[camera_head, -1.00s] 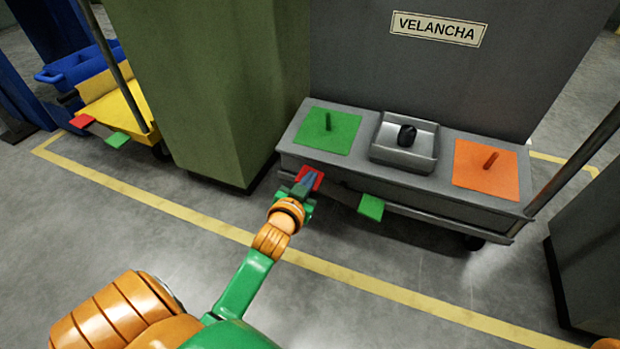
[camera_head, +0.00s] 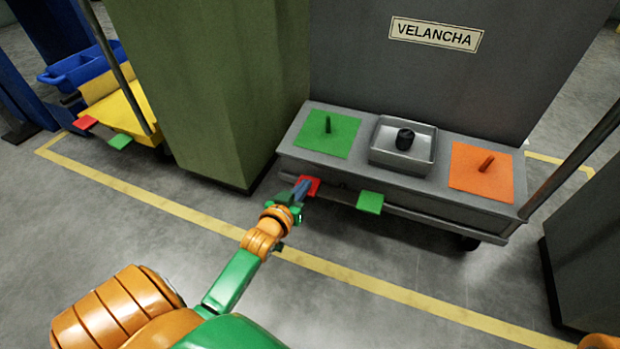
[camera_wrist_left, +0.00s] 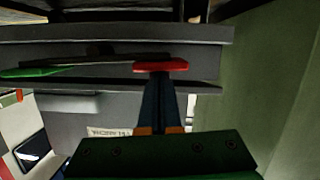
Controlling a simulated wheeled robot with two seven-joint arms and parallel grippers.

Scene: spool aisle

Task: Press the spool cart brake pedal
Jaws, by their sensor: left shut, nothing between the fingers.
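The spool cart (camera_head: 430,203) is a low grey cart with a red pedal (camera_head: 310,185) and a green pedal (camera_head: 370,202) along its front lower edge. Which one is the brake is not marked. My left gripper (camera_head: 301,188) is shut and empty, its dark fingertips at the red pedal's left part. In the left wrist view the shut fingers (camera_wrist_left: 162,85) run up to the red pedal (camera_wrist_left: 162,66) and overlap its edge; firm contact cannot be told. The green pedal (camera_wrist_left: 30,71) is left there. My right gripper is not in view.
The cart carries a green pad (camera_head: 328,145), a grey tray (camera_head: 378,157) with a black knob, and an orange pad (camera_head: 500,180). A tall green cabinet (camera_head: 205,90) stands close on the left. Another cart with a yellow part (camera_head: 115,110) is farther left. Floor in front is open.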

